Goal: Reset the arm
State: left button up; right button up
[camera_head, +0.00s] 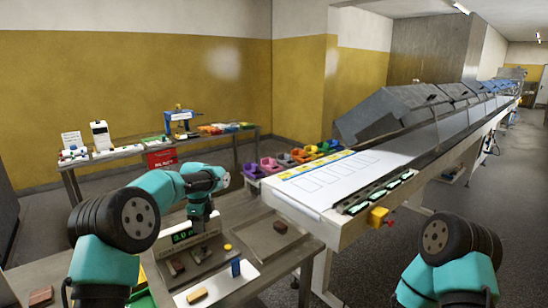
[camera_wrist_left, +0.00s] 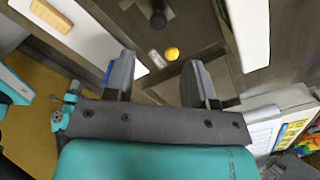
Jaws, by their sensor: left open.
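My left arm comes in from the left in the head view, with its gripper (camera_head: 204,224) pointing down over the workbench, close to the device with the green display (camera_head: 183,236). In the left wrist view the two fingers of the left gripper (camera_wrist_left: 160,70) are apart, with nothing between them. A round yellow piece (camera_wrist_left: 172,53) shows beyond the fingertips; it also shows in the head view (camera_head: 228,247). Only a teal and black part of my right arm shows at the lower right of the head view; its gripper is out of frame.
A white board (camera_head: 222,287) with a tan block (camera_head: 197,295) and a blue piece (camera_head: 236,268) lies at the bench front. A brown tray (camera_head: 262,246) is to its right. The long conveyor (camera_head: 330,205) stands further right. A back table (camera_head: 130,150) holds several items.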

aim_at(205, 245)
pick_arm(q)
notch_tip(205, 245, down, 8)
dwell(0.4)
dwell(1.3)
